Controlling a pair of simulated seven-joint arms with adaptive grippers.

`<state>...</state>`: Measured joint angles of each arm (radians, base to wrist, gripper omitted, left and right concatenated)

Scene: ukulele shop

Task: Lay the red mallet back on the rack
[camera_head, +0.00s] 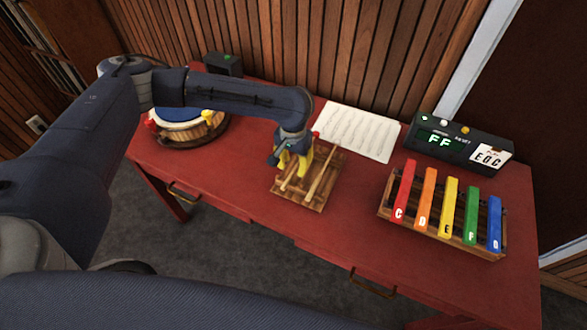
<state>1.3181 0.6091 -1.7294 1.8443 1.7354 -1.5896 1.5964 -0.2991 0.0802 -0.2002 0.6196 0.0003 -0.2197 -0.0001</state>
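The red mallet's round head (316,134) shows just past my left gripper. A pale stick (289,180) in line with it comes out on the near side of the gripper, low over the left part of the wooden rack (313,204). I cannot tell whether this stick rests on the rack or hangs slightly above it. A second pale stick (321,177) lies roughly parallel on the rack's right part. My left gripper (293,166), with yellow fingers, points down over the rack around the first stick. My wrist hides the fingertips' grip. My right gripper is out of view.
A sheet of music (358,133) lies behind the rack. A chime bar set with coloured bars (446,208) stands right, before a black display box (457,145). A round drum-like piece (180,133) sits at the left. Red tabletop is clear between rack and chimes.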

